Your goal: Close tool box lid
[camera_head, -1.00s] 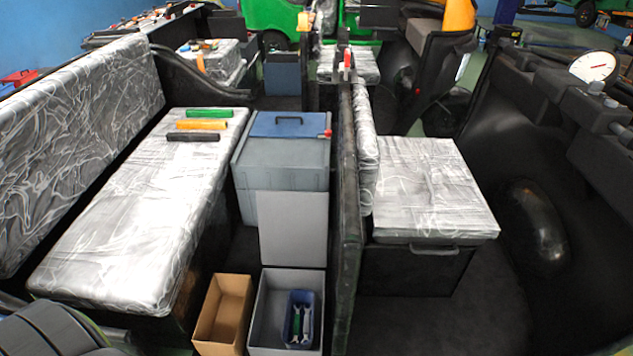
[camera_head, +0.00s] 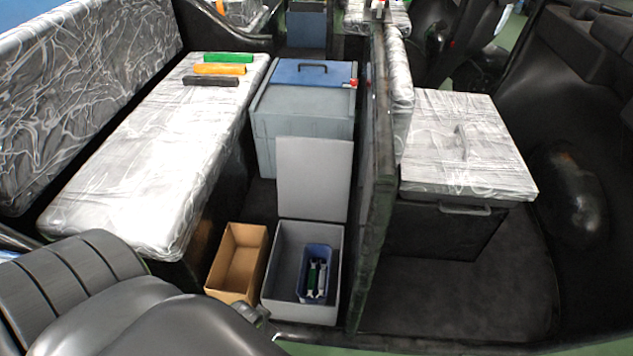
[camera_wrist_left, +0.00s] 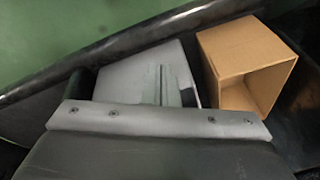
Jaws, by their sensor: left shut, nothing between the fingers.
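The grey tool box (camera_head: 332,272) stands open on the floor in the middle of the head view. Its flat grey lid (camera_head: 314,178) stands raised along the far side. A blue bin (camera_head: 303,288) with several tools lies inside. My left gripper (camera_head: 250,313) shows only as a small grey tip at the tool box's near left corner, low by the front edge. It is shut and empty. My own dark arm links hide most of it. In the left wrist view, a grey housing fills the bottom, with a pale grey shape beyond it. My right gripper is not in view.
An open cardboard box (camera_head: 236,262) stands left of the tool box and also shows in the left wrist view (camera_wrist_left: 245,65). A grey-blue cabinet (camera_head: 305,125) stands behind the lid. A dark partition (camera_head: 377,190) rises close on the right. A wrapped bench (camera_head: 160,140) lies left.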

